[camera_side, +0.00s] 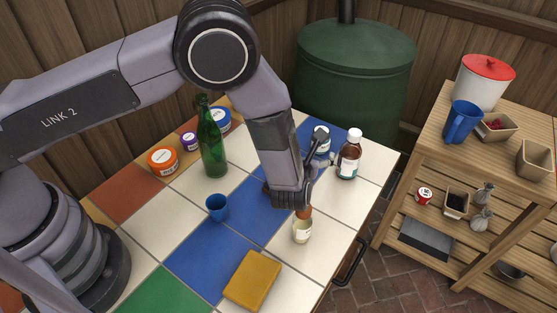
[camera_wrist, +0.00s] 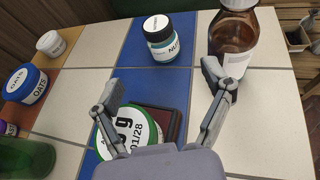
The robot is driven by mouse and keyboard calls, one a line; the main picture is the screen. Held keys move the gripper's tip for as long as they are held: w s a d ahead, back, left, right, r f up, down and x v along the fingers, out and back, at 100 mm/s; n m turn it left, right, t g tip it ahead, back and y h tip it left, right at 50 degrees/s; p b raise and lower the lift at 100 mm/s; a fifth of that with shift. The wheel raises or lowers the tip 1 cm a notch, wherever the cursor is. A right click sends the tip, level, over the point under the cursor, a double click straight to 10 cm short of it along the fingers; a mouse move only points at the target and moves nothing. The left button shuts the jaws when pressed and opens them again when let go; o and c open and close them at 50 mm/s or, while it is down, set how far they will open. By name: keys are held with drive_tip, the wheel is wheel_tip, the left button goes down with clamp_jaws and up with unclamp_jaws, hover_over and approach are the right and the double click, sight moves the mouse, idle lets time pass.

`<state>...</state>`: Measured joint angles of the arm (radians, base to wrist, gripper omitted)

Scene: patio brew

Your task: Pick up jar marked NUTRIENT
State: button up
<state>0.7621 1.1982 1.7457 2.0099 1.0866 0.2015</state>
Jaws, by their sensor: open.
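The NUTRIENT jar (camera_wrist: 163,42) stands upright on blue tile at the back of the table, with a dark lid, a white lid top and a partly legible label beginning "NUT". In the side view the jar (camera_side: 321,140) is partly covered by my gripper (camera_side: 313,163). In the wrist view my gripper (camera_wrist: 160,82) is open with nothing held. The jar lies beyond the fingertips, roughly in line with the gap between them, and appears apart from them.
A brown bottle (camera_wrist: 232,38) stands close right of the jar, near the right finger. A green-lidded container (camera_wrist: 138,125) and dark flat object (camera_wrist: 168,119) lie below my fingers. A green bottle (camera_side: 211,146) stands farther left.

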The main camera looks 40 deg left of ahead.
drive_tip(key=x, duration=1.3)
drive_tip(key=shift+w, duration=0.15)
drive_tip(key=c, duration=1.3)
drive_tip(key=shift+r, duration=0.15)
drive_tip(key=shift+c, duration=0.2)
